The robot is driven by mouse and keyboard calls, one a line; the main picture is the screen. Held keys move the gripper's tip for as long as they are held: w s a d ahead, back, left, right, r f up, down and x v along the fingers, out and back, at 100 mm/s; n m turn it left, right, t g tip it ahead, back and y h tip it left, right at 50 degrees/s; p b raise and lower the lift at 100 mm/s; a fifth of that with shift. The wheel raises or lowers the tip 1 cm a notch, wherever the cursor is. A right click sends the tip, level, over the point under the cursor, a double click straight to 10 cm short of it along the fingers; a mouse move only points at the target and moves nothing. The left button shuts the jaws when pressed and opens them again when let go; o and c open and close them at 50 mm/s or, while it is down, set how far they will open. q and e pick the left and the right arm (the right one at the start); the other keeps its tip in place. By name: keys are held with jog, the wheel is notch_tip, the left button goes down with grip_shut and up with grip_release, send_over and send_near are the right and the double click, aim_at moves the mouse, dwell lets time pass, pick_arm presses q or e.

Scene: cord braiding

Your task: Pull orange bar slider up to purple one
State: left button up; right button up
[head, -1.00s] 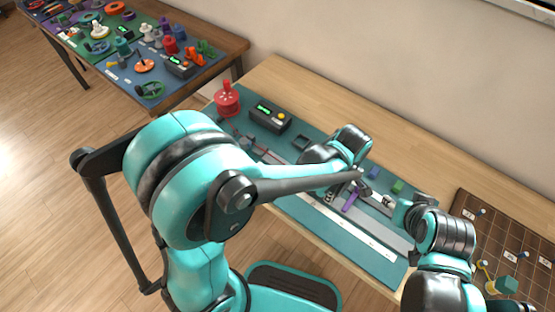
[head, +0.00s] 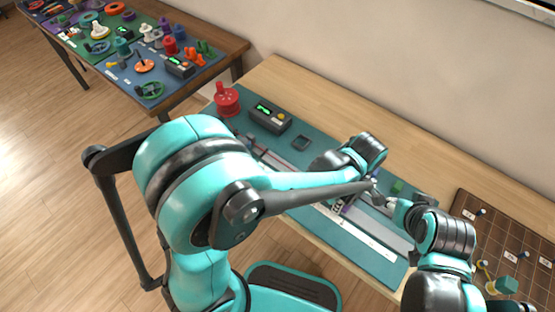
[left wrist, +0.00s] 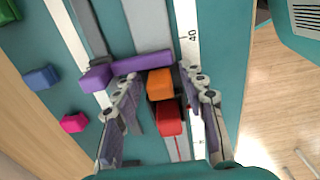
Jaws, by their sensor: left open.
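In the left wrist view the orange slider (left wrist: 160,84) sits close to the purple bar (left wrist: 140,64), near its right end; I cannot tell whether they touch. A red block (left wrist: 168,118) stands on the other side of the orange one, by the slotted track. My left gripper (left wrist: 164,86) is open, its fingers on either side of the orange and red blocks. In the head view my left arm hides the orange slider and most of the purple bar. My right gripper (head: 386,202) is beside the track, its fingers too small to read.
A white ruler strip (left wrist: 187,35) runs along the track. Blue (left wrist: 42,77) and magenta (left wrist: 74,123) blocks lie left in the wrist view. A dark display box (head: 270,117) and red spool (head: 227,102) stand at the board's far left. A brown pegboard (head: 505,240) is at right.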

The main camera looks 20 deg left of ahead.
pick_arm(q)
jog(key=shift+r+p, duration=2.75)
jog(key=shift+r, duration=0.85)
jog(key=shift+f, duration=0.1)
